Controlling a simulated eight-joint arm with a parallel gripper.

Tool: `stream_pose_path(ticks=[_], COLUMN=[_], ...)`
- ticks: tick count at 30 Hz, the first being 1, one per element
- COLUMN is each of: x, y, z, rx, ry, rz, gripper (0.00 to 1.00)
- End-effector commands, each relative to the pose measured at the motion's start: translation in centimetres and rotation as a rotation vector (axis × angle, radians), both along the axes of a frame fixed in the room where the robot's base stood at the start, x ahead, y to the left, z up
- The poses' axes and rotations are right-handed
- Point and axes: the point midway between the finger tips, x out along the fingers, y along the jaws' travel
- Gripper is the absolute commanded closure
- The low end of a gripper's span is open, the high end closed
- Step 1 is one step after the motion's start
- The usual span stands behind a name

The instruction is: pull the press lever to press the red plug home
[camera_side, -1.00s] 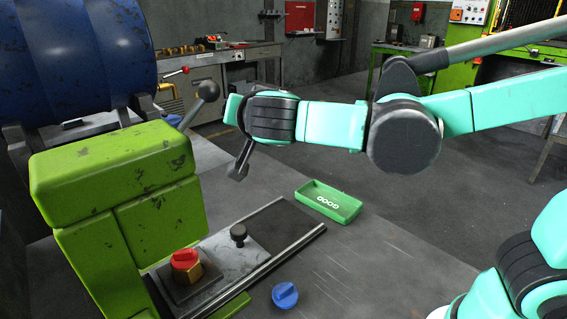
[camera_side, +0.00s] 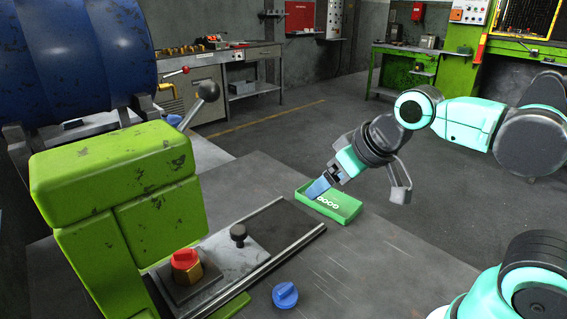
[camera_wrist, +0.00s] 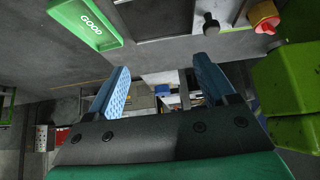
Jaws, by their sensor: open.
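The red plug (camera_side: 185,258) sits upright in a brass hex body on a dark block under the green press head (camera_side: 110,170). How deep it sits is hard to tell. It also shows at the top right of the wrist view (camera_wrist: 264,17). The press lever (camera_side: 208,91) shows as a dark ball on a rod rising behind the press head; its lower end is hidden. My gripper (camera_side: 318,188) is open and empty, tilted down over the green tray, well right of the lever and press. Its blue fingers stand apart in the wrist view (camera_wrist: 163,82).
A blue plug (camera_side: 285,295) stands on the bench at the front. A plate with a black knob (camera_side: 238,235) lies between rails. A blue drum (camera_side: 80,60) looms behind the press.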

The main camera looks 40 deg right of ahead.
Motion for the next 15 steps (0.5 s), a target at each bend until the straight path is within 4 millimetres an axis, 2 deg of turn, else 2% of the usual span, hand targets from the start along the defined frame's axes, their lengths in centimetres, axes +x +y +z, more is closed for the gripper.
stream_pose_path(ticks=[3,6,15], x=[0.0,0.0,0.0], y=[0.0,0.0,0.0], z=[3.7,6.6,13.3], rx=[0.0,-0.001,-0.001], ry=[0.0,0.001,0.001], rz=[0.0,-0.001,-0.001], gripper=[0.23,0.23,0.23])
